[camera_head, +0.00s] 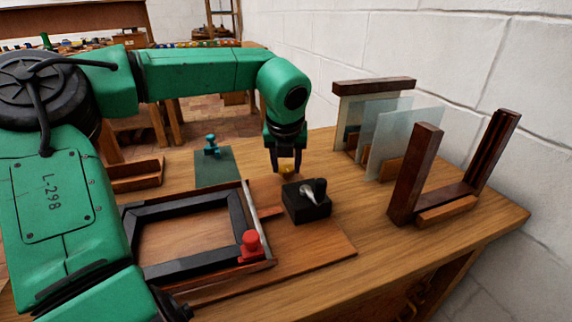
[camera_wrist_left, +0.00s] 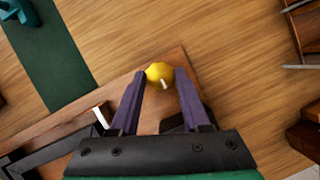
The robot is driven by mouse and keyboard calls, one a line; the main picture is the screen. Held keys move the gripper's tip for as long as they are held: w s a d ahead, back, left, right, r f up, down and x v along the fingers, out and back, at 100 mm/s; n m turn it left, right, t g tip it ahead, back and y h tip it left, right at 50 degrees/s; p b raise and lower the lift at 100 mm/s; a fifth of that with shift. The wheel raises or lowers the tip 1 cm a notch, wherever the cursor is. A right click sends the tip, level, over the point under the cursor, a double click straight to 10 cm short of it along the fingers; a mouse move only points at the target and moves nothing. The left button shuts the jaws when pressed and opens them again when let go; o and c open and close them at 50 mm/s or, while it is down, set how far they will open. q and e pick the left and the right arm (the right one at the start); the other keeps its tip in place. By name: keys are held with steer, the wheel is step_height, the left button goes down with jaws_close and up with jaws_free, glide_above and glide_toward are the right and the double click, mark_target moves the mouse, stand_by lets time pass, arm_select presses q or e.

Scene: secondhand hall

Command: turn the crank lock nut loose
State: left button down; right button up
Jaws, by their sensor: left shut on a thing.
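A round yellow knob with a white mark, which looks like the crank lock nut (camera_wrist_left: 158,74), sits near the corner of a wooden board (camera_wrist_left: 178,58). My left gripper (camera_head: 287,168) points down behind the black block (camera_head: 306,208), with its fingers on either side of the yellow nut. In the left wrist view the fingertips of my left gripper (camera_wrist_left: 161,73) are shut on the nut from both sides. The black block carries a black knob and a pale lever. My right gripper is not in view.
A dark frame (camera_head: 190,205) with a red clamp (camera_head: 250,246) lies on the board to the left. A green mat (camera_head: 217,170) holds a teal tool (camera_head: 211,147). Upright glass panes (camera_head: 400,140) and a wooden stand (camera_head: 412,175) stand on the right. The front right tabletop is clear.

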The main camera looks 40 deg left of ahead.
mark_target(287, 168)
arm_select(q)
steer(key=shift+c, duration=1.9)
jaws_free()
steer(key=v, duration=0.3)
steer(key=shift+r+p, duration=0.25)
steer(key=shift+p, duration=0.15)
steer(key=p+v, duration=0.2)
steer(key=v, duration=0.9)
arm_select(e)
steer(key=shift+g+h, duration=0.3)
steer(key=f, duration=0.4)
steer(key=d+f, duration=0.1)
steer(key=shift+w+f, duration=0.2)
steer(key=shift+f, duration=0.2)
arm_select(q)
steer(key=shift+s, duration=0.1)
